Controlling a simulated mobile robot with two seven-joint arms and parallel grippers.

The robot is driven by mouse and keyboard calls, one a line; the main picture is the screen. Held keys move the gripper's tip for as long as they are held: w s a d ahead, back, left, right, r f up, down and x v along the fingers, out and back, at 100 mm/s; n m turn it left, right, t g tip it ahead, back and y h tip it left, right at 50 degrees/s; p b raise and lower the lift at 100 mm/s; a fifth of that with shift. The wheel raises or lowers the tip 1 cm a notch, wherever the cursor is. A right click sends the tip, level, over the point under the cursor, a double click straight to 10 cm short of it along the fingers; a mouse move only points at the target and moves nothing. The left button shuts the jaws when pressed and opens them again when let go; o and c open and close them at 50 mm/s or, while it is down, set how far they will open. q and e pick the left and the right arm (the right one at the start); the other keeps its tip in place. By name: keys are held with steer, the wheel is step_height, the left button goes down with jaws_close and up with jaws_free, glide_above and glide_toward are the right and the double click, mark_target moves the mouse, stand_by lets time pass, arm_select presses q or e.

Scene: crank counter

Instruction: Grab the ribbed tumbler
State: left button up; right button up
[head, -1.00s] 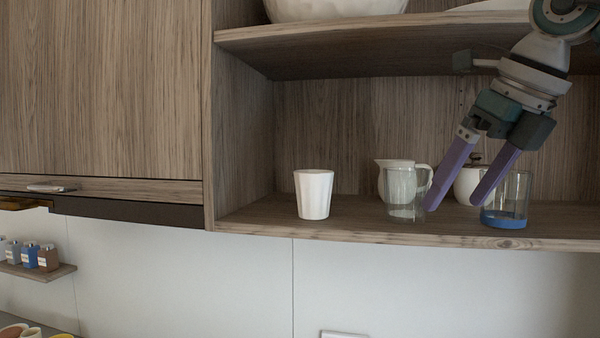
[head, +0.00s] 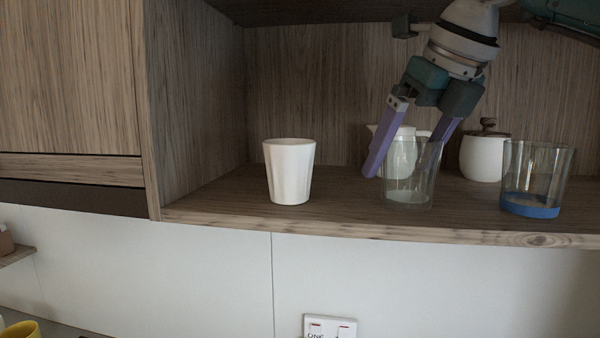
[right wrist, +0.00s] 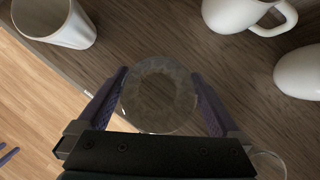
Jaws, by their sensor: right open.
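The ribbed tumbler is a clear glass (head: 410,187) standing upright near the front edge of the shelf; ribbing shows in its round base in the right wrist view (right wrist: 158,98). My right gripper (head: 402,165) is open, with one purple finger on each side of the glass. In the right wrist view the glass sits between the two fingertips (right wrist: 160,75), and I cannot tell whether they touch it. In the head view the right finger is partly behind the glass.
A white fluted cup (head: 289,172) stands to the left. A glass with a blue base (head: 533,180) stands to the right. A white pitcher (head: 378,140) and a lidded white pot (head: 482,157) are behind. The shelf's front edge (head: 350,227) is close.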

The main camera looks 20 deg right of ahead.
steer(key=shift+x, duration=0.9)
steer(key=shift+s, duration=0.15)
steer(key=shift+c, duration=0.2)
steer(key=c, duration=1)
steer(key=shift+r, duration=0.1)
steer(key=shift+c, duration=0.2)
